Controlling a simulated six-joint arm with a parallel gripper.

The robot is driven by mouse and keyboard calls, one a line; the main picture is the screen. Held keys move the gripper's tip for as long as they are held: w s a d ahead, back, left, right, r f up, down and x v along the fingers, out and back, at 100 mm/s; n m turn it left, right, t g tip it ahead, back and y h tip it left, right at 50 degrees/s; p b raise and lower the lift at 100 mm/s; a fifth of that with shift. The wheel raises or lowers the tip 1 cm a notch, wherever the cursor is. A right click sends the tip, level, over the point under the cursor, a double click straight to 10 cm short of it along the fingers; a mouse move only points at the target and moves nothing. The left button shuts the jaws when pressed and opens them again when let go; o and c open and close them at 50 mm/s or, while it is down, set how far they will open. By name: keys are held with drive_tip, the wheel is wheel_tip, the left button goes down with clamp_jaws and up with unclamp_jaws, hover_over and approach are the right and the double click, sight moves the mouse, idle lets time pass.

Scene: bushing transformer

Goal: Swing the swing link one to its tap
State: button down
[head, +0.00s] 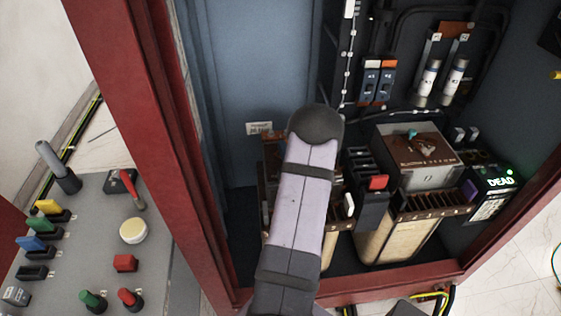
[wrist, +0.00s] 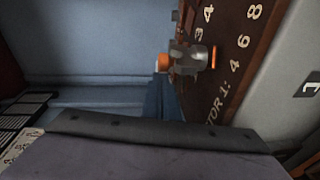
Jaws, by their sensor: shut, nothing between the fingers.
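In the wrist view a brown panel (wrist: 240,72) carries white numerals and part of a label ending in "1:". On it is a grey metal swing link (wrist: 190,62) with an orange knob (wrist: 163,63) on its left side. Which numeral the link points at is not clear. My gripper (wrist: 157,80) shows as a narrow dark-blue shape rising from the lilac housing, shut and empty. Its tip appears close to the orange knob; contact cannot be told. In the head view my arm hides the gripper and most of the left transformer (head: 268,165).
A second transformer (head: 405,225) stands to the right, with a teal-knobbed link (head: 412,133) on its brown top. Switches (head: 372,195) stand between them. The red cabinet frame (head: 150,130) bounds the left and front. A control panel (head: 85,245) lies outside.

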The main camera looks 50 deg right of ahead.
drive_tip(key=shift+w+d+f+m+g+h+b, duration=0.1)
drive_tip(key=shift+m+g+h+b, duration=0.2)
drive_tip(key=shift+g+h, duration=0.1)
drive_tip(key=shift+w+d+f+m+g+h+b, duration=0.1)
drive_tip(key=shift+m+g+h+b, duration=0.1)
drive_tip(key=shift+m+g+h, duration=0.15)
drive_tip(key=shift+s+d+r+b, duration=0.1)
drive_tip(key=shift+d+r+b, duration=0.05)
drive_tip(key=shift+d+b, duration=0.35)
drive_tip(key=shift+w+a+r, duration=0.1)
drive_tip(key=shift+w+a, duration=0.15)
drive_tip(key=shift+a, duration=0.25)
drive_tip(key=a, duration=0.3)
drive_tip(key=shift+w+a+r+b, duration=0.2)
drive_tip(key=shift+w+b, duration=0.1)
drive_tip(key=shift+w, duration=0.05)
drive_tip(key=s+a, duration=0.1)
drive_tip(key=a, duration=0.1)
drive_tip(key=a+p, duration=0.1)
drive_tip(key=s+a+r, duration=0.1)
drive_tip(key=a, duration=0.1)
drive_tip(key=shift+s+a, duration=0.35)
drive_tip(key=shift+s+a+p, duration=0.3)
drive_tip(key=shift+a+p, duration=0.35)
drive_tip(key=shift+p, duration=0.7)
drive_tip(key=shift+s+a+p, duration=0.3)
drive_tip(key=shift+a+p, duration=0.3)
drive_tip(key=shift+p, duration=0.75)
